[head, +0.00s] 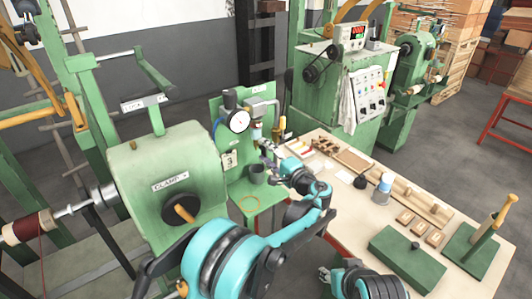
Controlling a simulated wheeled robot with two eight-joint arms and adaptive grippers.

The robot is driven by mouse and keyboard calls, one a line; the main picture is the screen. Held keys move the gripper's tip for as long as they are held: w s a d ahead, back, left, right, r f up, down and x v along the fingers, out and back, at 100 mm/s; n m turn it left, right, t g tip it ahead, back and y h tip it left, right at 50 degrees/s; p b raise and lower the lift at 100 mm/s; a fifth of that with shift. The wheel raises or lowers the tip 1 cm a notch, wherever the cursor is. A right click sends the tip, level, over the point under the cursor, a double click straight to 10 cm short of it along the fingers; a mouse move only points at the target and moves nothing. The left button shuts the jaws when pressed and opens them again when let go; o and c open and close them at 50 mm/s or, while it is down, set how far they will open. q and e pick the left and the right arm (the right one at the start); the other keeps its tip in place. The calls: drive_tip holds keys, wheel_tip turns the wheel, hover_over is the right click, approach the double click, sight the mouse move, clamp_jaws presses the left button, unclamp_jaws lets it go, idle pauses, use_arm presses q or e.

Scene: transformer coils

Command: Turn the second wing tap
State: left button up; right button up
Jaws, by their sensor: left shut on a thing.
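A round dial gauge (238,122) and a grey metal fitting (262,108) are mounted on a green upright panel (217,108) in the middle of the head view. My left gripper (267,149) is just below and right of them, shut on a small part at the fitting. That part appears to be a wing tap, but the fingers largely hide it, and its angle cannot be told. A second tap cannot be picked out separately. My right arm shows at the bottom edge; its gripper (325,273) is low beside the bench, and its jaws are too unclear to read.
A dark cup (257,174) stands on the green shelf below the gauge, close to my left gripper. A green machine housing (150,160) stands at left.

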use_arm(q)
drive_tip(key=o, duration=1.2)
drive_tip(key=shift+c, duration=0.2)
drive_tip(key=v, duration=0.7)
drive_tip(key=shift+s, duration=0.2)
drive_tip(key=shift+d+f, duration=0.1)
drive_tip(key=shift+d, duration=0.1)
